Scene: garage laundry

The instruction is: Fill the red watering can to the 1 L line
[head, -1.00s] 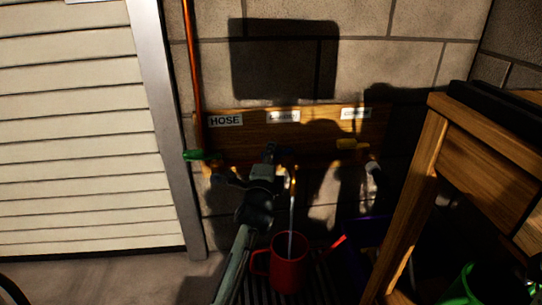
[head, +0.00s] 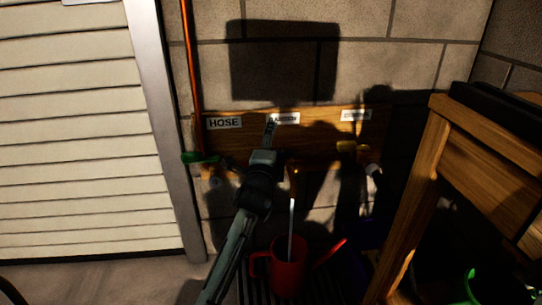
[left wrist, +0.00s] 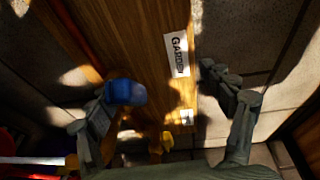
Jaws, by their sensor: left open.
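The red watering can (head: 288,270) stands upright on a dark slatted grate below the middle tap, its spout (head: 330,251) pointing right. A thin pale stream (head: 291,222) runs down from that tap into the can. The water level and 1 L line cannot be made out. My left gripper (head: 268,143) is in front of the tap board, just below the middle label. In the left wrist view its fingers (left wrist: 160,82) are spread and empty. The blue tap handle (left wrist: 125,93) lies close by the left finger; I cannot tell whether they touch. My right gripper is out of view.
The wooden board (head: 320,145) carries a HOSE label (head: 224,123), a GARDEN label (left wrist: 177,55) and a third label (head: 356,116). A green handle (head: 199,157) is at left, a yellow handle (head: 352,147) at right. A wooden bench (head: 408,205) stands close on the right.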

